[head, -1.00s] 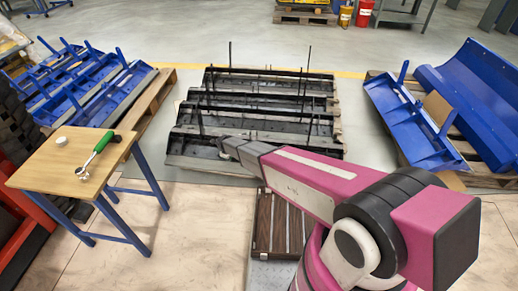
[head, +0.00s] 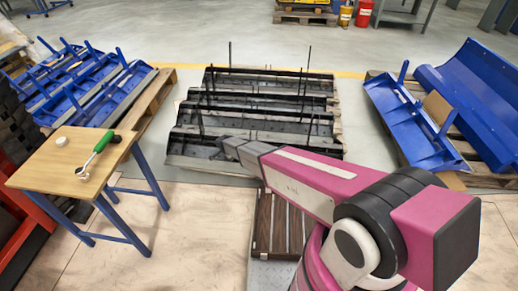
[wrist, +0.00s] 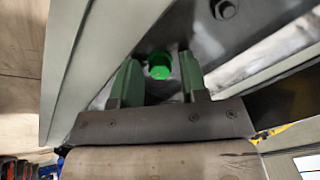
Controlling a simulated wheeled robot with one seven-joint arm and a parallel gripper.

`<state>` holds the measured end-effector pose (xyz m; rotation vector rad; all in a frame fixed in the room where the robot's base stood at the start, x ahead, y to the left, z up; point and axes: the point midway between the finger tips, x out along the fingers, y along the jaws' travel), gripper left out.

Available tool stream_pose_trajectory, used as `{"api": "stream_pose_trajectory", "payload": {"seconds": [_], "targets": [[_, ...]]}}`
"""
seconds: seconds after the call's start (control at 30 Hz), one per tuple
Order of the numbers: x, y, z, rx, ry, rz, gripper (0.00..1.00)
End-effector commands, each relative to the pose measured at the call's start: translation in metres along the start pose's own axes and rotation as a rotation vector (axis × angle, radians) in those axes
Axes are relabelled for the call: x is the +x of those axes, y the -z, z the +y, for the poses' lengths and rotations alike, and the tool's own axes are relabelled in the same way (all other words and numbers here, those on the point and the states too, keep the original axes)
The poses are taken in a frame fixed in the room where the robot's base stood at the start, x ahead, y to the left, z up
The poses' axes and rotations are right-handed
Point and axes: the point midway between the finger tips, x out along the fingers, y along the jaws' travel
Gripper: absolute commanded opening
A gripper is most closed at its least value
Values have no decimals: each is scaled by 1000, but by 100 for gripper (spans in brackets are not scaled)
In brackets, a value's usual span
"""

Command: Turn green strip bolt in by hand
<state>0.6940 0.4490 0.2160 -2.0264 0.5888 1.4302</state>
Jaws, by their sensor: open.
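In the wrist view, a bright green bolt (wrist: 159,72) sits against a grey metal face, between the two dark green fingers of my gripper (wrist: 160,66). The fingers are apart, one on each side of the bolt. A gap shows on the left; on the right the finger is very close, and I cannot tell if it touches. How deep the bolt sits is not clear. In the head view my arm reaches to the near edge of the dark carriers (head: 254,137); my gripper and the bolt are hidden there.
A plain dark bolt (wrist: 224,9) sits on the metal above right in the wrist view. A wooden table (head: 45,168) at left bears a green-handled ratchet (head: 101,146) and a white roll (head: 62,141). Blue parts (head: 412,125) stand on pallets at both sides.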

Motion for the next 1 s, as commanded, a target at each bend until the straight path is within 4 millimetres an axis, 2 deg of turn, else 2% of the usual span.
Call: {"api": "stream_pose_trajectory", "payload": {"seconds": [0.2, 0.47, 0.57, 1.0], "targets": [[0, 0, 0, -300, 0, 0, 40], [0, 0, 0, -448, 0, 0, 40], [0, 0, 0, -557, 0, 0, 40], [0, 0, 0, -1150, 0, 0, 40]]}}
